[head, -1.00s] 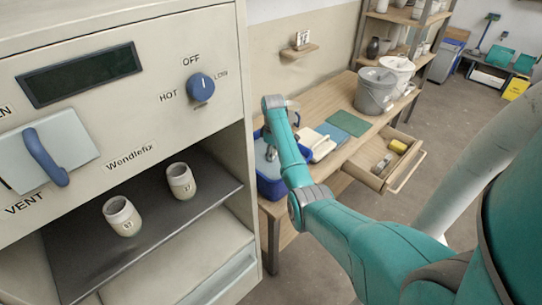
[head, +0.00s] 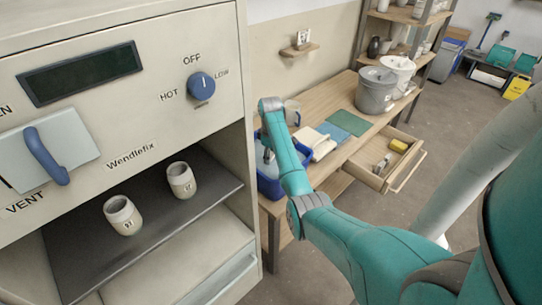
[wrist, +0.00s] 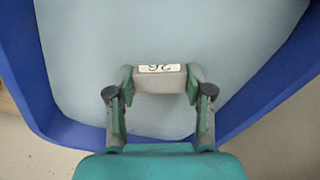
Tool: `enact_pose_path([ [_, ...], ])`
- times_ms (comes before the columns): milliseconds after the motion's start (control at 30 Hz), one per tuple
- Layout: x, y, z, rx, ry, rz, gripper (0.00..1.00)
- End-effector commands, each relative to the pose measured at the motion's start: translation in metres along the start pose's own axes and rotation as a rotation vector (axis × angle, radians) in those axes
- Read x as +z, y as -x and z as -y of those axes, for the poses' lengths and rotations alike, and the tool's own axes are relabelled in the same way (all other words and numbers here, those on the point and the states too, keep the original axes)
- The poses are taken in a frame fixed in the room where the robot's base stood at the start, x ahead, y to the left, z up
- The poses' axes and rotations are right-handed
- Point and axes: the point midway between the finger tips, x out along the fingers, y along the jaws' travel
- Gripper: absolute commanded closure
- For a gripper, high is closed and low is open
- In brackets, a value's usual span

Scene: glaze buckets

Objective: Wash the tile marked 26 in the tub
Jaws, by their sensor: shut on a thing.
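The tile marked 26 (wrist: 160,78) is a small grey block with a white label, which reads upside down in the wrist view. My gripper (wrist: 161,88) is shut on it, one finger on each side. The tile is over the pale water area inside the blue tub (wrist: 35,95); I cannot tell whether it touches the water. In the head view the tub (head: 270,187) stands at the near end of the wooden bench, and my arm reaches down over it, hiding part of it and the tile.
A mug (head: 291,113), cloths (head: 330,133), a green mat (head: 347,122) and a grey bucket (head: 374,92) stand along the bench (head: 335,95). An open drawer (head: 378,172) juts out in front, a yellow sponge (head: 399,146) inside. The cabinet on the left holds two cups (head: 181,180).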

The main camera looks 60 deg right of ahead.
Motion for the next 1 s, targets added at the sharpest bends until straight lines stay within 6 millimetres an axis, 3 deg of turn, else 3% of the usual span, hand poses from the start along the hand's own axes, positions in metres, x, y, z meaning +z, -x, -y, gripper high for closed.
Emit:
enact_pose_path([
  [533,0.004,0.001,-0.023,0.001,0.000,0.000,0.89],
  [1000,0.002,0.000,-0.012,0.001,0.000,-0.001,0.89],
])
